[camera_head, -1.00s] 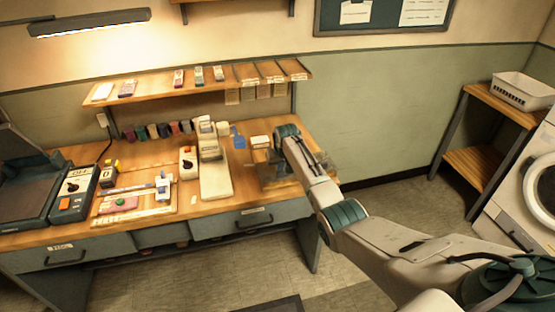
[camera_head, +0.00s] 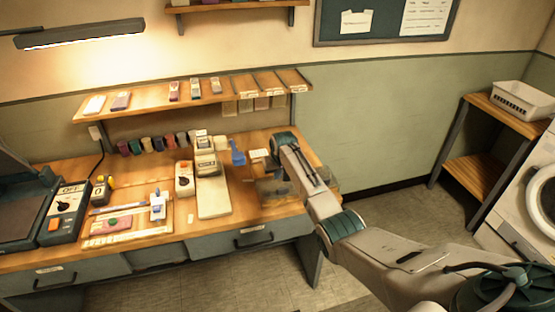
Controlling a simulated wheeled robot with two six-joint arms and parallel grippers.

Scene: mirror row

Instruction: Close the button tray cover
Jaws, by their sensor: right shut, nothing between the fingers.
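A see-through tray (camera_head: 272,199), which looks like the button tray, sits at the right end of the wooden workbench. Clear panels, perhaps its cover, show at the right of my forearm, but I cannot tell the cover's angle. My right arm reaches in from the lower right and crosses in front of the tray. My right gripper (camera_head: 272,168) is small and dark, over the back of the tray. It is shut with nothing seen in it. Whether it touches the cover is unclear. The tray's contents are too small to make out. My left gripper is out of view.
A white label machine (camera_head: 212,198) and a small switch box (camera_head: 184,178) stand left of the tray. A blue scoop-like thing (camera_head: 237,153) and a white card (camera_head: 259,154) lie behind it. A shelf (camera_head: 200,97) runs above the bench's back. Floor is open at the right.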

